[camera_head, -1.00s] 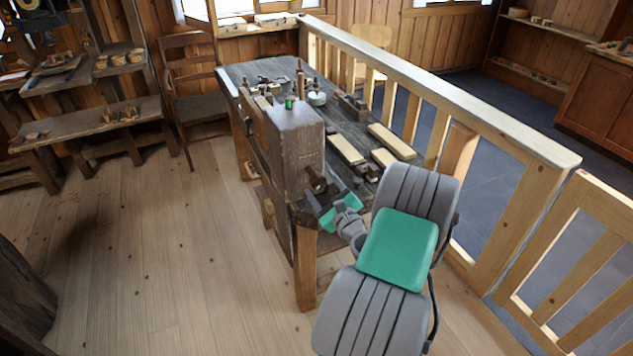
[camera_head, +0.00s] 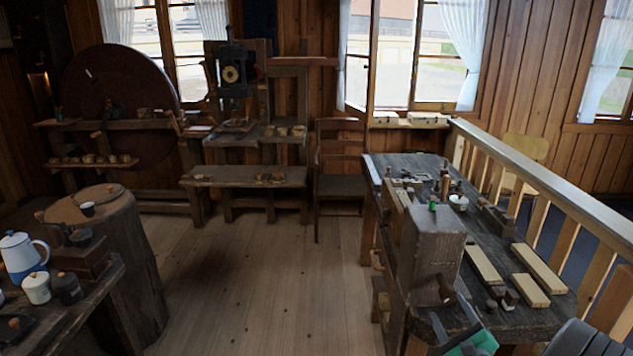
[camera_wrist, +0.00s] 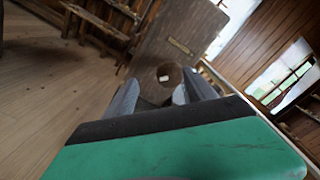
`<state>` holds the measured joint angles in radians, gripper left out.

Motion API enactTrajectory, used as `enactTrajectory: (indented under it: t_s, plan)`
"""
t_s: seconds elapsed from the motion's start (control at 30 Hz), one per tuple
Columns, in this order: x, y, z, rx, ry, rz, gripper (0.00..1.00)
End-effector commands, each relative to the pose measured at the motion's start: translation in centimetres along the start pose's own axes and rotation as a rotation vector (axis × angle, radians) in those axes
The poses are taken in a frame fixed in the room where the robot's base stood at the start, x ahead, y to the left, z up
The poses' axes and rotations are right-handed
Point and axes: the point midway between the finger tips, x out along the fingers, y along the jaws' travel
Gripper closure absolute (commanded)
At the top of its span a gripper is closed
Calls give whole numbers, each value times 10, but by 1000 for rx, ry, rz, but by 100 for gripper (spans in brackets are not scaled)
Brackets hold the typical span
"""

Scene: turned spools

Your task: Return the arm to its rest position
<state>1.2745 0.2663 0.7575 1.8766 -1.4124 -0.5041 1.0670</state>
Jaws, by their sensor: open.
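My gripper (camera_wrist: 158,90) is open in the wrist view, its two grey fingers spread apart beyond the green wrist housing. A brown round wooden end (camera_wrist: 171,74) with a small pale mark shows between and beyond the fingers; I cannot tell how far off it is. Behind it is a grey-brown wooden block (camera_wrist: 180,38). In the head view, only part of my arm shows at the bottom right, close to the near end of the workbench (camera_head: 505,225) and below the tall wooden block (camera_head: 435,247). The fingertips are not clear there.
A small green piece (camera_head: 432,206) stands by the top of the block. Pale wooden bars (camera_head: 482,264) lie on the bench. A wooden railing (camera_head: 550,185) runs along its right. A stump (camera_head: 130,250) and a table with a kettle (camera_head: 20,255) stand left. The middle floor is clear.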

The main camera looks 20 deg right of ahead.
Motion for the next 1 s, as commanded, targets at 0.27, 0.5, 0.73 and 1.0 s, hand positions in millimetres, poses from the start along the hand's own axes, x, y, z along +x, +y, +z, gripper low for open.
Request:
enactTrajectory:
  t_s: [0.27, 0.5, 0.73, 1.0]
  plan:
    - [-67, 176, -28, -566, -143, 669, 36]
    - [-176, 236, -52, -758, -295, 1157, 36]
    - [-270, 207, -34, -935, -439, 1652, 36]
    - [-243, 142, 39, -1401, -389, 1813, 36]
